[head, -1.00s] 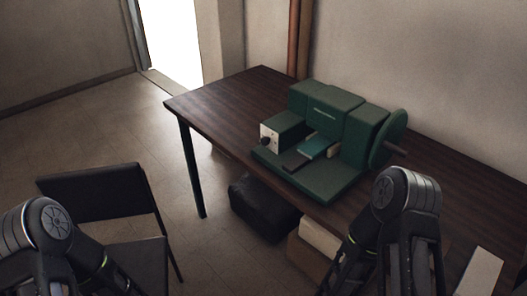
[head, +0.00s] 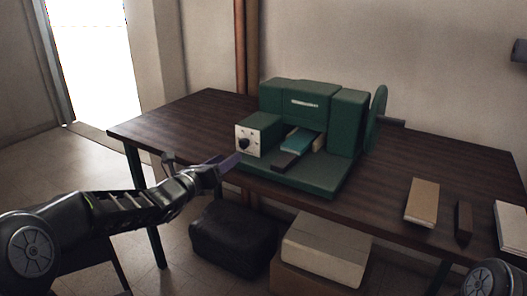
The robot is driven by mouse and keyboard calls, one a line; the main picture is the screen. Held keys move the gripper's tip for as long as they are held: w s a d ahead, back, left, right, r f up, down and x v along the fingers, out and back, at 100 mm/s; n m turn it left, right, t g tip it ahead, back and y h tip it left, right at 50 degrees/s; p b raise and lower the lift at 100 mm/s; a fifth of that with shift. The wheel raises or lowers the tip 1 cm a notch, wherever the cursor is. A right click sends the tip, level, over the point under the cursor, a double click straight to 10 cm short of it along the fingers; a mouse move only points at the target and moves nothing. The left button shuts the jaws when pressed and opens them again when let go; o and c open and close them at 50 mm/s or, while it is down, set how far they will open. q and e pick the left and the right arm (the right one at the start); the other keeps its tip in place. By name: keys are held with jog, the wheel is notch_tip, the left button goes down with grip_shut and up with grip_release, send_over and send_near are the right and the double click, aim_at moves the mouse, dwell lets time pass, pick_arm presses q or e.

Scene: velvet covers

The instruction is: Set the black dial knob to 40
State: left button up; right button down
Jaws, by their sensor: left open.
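The black dial knob (head: 244,144) sits on a pale square plate with small marks around it. The plate is on the front left block of the green machine (head: 349,125) on the table. The marks are too small to read, so I cannot tell the knob's setting. My left gripper (head: 224,164) is just in front of and below the dial, at the table's front edge, apart from the knob. It is open, with nothing seen between its fingers. My right gripper is out of view; only a part of my right arm shows at the bottom right corner.
The dark wooden table (head: 160,118) is bare left of the machine. A tan book-like block (head: 422,202), a dark narrow block (head: 464,222) and a white block (head: 510,226) lie at right. Below are a black bag (head: 233,238) and a pale box (head: 326,247).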

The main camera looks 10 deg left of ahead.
aim_at(242, 146)
pick_arm(q)
jog(key=shift+d+r+n+h, duration=0.1)
jog(key=shift+r+n+h, duration=0.2)
jog(key=shift+r+n, duration=0.35)
jog(key=shift+f+t, duration=0.15)
jog(key=shift+t, duration=0.15)
jog(key=x, duration=0.7)
jog(key=shift+w+f+p, duration=0.1)
jog(key=shift+w+p, duration=0.2)
jog(key=shift+w, duration=0.05)
grip_shut()
